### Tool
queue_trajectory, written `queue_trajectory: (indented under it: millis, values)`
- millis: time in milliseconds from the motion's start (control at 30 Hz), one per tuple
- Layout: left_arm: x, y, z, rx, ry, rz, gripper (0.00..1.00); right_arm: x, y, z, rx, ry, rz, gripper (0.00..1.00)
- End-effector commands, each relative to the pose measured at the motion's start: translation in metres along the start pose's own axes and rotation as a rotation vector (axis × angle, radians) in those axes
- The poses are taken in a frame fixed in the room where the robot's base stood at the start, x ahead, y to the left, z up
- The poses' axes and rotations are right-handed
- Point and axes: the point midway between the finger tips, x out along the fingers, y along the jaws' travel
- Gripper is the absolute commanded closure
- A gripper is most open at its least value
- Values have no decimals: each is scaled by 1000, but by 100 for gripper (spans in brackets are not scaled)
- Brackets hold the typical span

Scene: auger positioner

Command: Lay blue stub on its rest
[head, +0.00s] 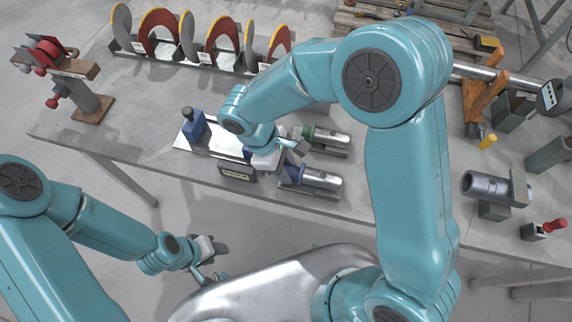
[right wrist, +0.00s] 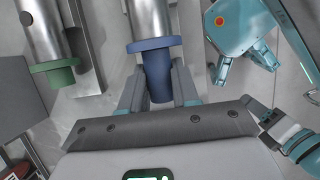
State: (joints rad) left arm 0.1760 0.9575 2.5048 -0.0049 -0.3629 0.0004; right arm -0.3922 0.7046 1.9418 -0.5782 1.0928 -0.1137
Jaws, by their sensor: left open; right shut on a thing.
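The blue stub (head: 322,181) is a silver cylinder with a blue collar and a narrower blue end. It lies level at the grey cradle that is its rest (head: 315,192), in the middle of the table in the head view. In the right wrist view the blue stub (right wrist: 149,18) runs away from my right gripper (right wrist: 158,88), whose two fingers are shut around its blue end. I cannot tell whether the stub bears fully on the cradle. My left gripper (head: 208,272) is open and empty, low at the left, off the table's front edge.
A silver stub with a green collar (head: 328,138) lies just behind, and also shows in the right wrist view (right wrist: 45,30). A white plate with a blue block (head: 193,124) and a black readout box (head: 238,172) are to the left. Auger flights (head: 205,40) stand behind.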

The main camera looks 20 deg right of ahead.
Motion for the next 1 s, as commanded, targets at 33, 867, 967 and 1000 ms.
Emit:
queue_trajectory:
  millis: [33, 867, 967, 1000]
  values:
    - [3, -1, 0, 0, 0, 0, 57, 3, 0, -1, 0, -2, 1, 100]
    - [3, -1, 0, 0, 0, 0, 57, -1, 0, -2, 1, 1, 1, 40]
    - [1, 0, 0, 0, 0, 0, 57, -17, 1, -2, 1, 2, 3, 40]
    - [0, 0, 0, 0, 0, 0, 57, -26, 0, -2, 0, 4, 3, 40]
